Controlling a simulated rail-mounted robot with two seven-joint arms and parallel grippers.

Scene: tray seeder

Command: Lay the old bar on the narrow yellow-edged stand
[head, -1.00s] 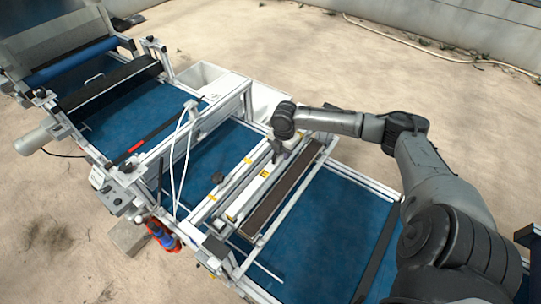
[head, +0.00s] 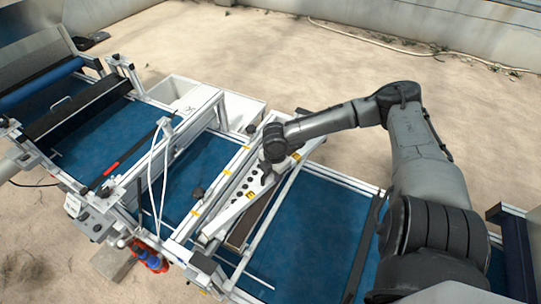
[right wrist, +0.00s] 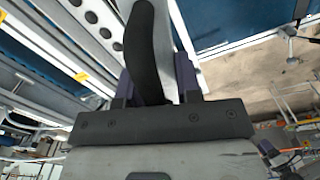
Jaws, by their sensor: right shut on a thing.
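The old bar (head: 233,213) is a long pale bar with yellow marks. It sits at a slant over the seeder, its near end toward the lower left, and it partly covers a long brown-filled trough. My right gripper (head: 269,174) is at its upper part, shut on it. In the right wrist view, the right gripper (right wrist: 155,88) has its fingers on either side of a black curved piece, which looks like a handle. I cannot pick out a narrow yellow-edged stand in these views. My left gripper is not in view.
The blue belt (head: 320,215) is clear right of the brown trough (head: 240,233). White frame rails and a white bin (head: 185,92) are nearby. Sandy floor lies beyond.

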